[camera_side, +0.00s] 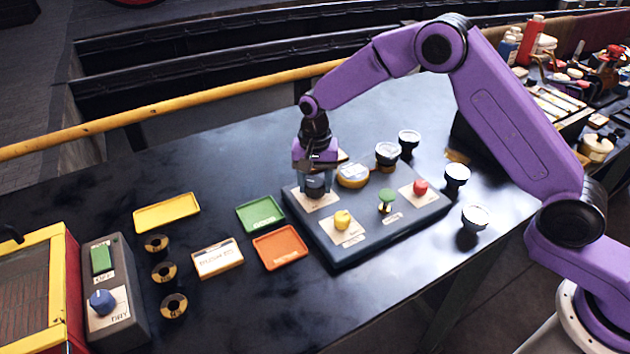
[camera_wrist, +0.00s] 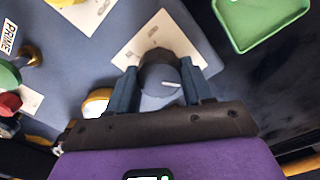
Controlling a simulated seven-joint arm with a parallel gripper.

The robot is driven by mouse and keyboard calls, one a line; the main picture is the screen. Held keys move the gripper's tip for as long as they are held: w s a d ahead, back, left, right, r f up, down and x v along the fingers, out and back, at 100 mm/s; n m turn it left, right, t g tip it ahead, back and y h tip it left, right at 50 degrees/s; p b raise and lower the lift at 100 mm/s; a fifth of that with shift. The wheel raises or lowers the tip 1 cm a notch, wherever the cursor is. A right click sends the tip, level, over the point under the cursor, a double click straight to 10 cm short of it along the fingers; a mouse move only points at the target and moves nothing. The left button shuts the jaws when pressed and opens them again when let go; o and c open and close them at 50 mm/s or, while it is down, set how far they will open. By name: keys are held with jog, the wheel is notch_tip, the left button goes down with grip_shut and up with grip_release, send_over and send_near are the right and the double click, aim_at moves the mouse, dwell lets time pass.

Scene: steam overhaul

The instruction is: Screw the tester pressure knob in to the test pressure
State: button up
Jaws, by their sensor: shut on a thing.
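The tester is a dark slab (camera_side: 340,251) on the black bench. Its dark grey pressure knob (camera_side: 315,186) sits on a pale plate at the tester's back left corner. In the wrist view the knob (camera_wrist: 159,76) has a white pointer line and stands between my gripper's two fingers. My gripper (camera_side: 316,180) points down and is shut on the knob from both sides. In the side view the fingers partly hide the knob. A round gauge with a yellow rim (camera_side: 353,175) is beside it. The tester also bears a yellow knob (camera_side: 342,219), a green knob (camera_side: 387,198) and a red knob (camera_side: 420,187).
Green (camera_side: 261,214), orange (camera_side: 280,247) and yellow (camera_side: 167,212) trays lie left of the tester. Several dark round pieces, one being this cup (camera_side: 457,177), stand behind and right. A switch box (camera_side: 112,291) stands at far left.

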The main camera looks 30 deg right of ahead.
aim_at(316, 184)
jog(key=o, duration=1)
jog(key=shift+o, duration=0.2)
jog(key=shift+r, duration=0.15)
notch_tip(316, 184, up, 17)
jog(key=shift+s+r, duration=0.1)
jog(key=s+d+f+n, duration=0.1)
jog(key=s+d+n, duration=0.4)
jog(key=s, duration=0.7)
jog(key=s+d+f+n, duration=0.1)
jog(key=s+d+n, duration=0.4)
jog(key=s, duration=0.8)
jog(key=s+d+f+n, duration=0.1)
jog(key=s+d+n, duration=0.5)
jog(key=s+n, duration=0.3)
jog(key=s, duration=0.4)
jog(key=shift+f, duration=0.3)
